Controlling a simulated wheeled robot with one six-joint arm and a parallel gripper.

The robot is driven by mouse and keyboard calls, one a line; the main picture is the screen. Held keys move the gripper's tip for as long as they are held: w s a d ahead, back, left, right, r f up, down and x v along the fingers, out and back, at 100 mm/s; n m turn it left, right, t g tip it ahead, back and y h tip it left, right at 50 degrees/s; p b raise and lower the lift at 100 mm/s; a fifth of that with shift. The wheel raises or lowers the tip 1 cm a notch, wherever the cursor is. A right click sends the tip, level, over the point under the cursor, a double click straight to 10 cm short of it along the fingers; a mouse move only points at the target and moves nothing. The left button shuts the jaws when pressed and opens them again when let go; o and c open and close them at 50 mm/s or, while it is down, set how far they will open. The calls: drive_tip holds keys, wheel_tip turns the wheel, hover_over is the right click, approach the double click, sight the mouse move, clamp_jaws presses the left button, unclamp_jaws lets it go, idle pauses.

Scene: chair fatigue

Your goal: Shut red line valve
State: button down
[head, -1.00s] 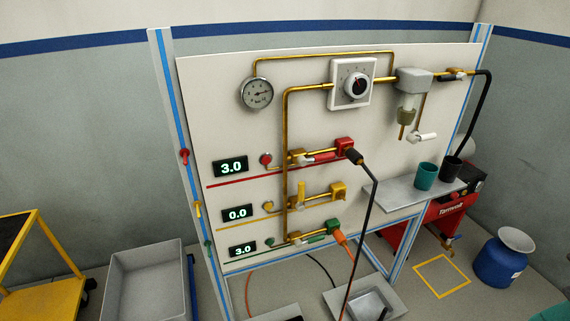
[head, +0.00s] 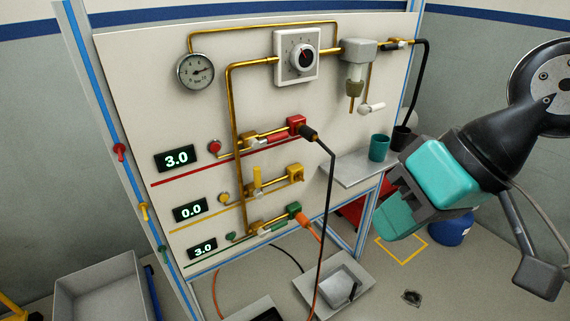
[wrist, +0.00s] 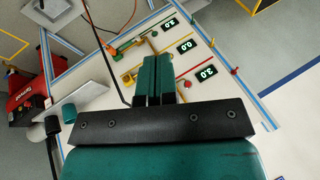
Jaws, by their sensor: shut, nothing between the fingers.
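The red line valve (head: 276,136) is on the top branch of the panel. Its red handle lies along the brass pipe, between a brass fitting and a red block (head: 296,124) with a black hose plugged in. The red line's display (head: 177,158) reads 3.0. My gripper (head: 396,214) is at the right of the head view, apart from the panel, shut and empty. In the wrist view, my shut fingers (wrist: 155,76) show in front of the panel; the red valve handle cannot be made out there.
A yellow valve (head: 257,180) has its handle across its pipe, display 0.0. A green valve (head: 271,227) lies along its pipe, display 3.0. The black hose (head: 328,220) hangs before the panel. A shelf (head: 350,170) with cups juts out at right. A grey bin (head: 105,290) stands lower left.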

drive_tip(key=w+a+f+m+t+y+b, duration=0.6)
drive_tip(key=w+a+f+m+y+b, duration=0.55)
drive_tip(key=b, duration=1.05)
drive_tip(key=w+d+f+m+t+h+b, duration=0.2)
drive_tip(key=w+f+m+t+b, duration=0.3)
drive_tip(key=m+b, duration=0.3)
drive_tip(key=w+d+f+m+t+h+b, duration=0.1)
drive_tip(key=w+f+m+t+b, duration=0.4)
drive_tip(key=m, duration=1)
drive_tip(key=w+d+t+b, duration=0.1)
drive_tip(key=w+t+b, duration=0.2)
drive_tip(key=shift+w+f+h, duration=0.15)
drive_tip(key=shift+w+h, duration=0.15)
drive_tip(key=shift+h, duration=0.05)
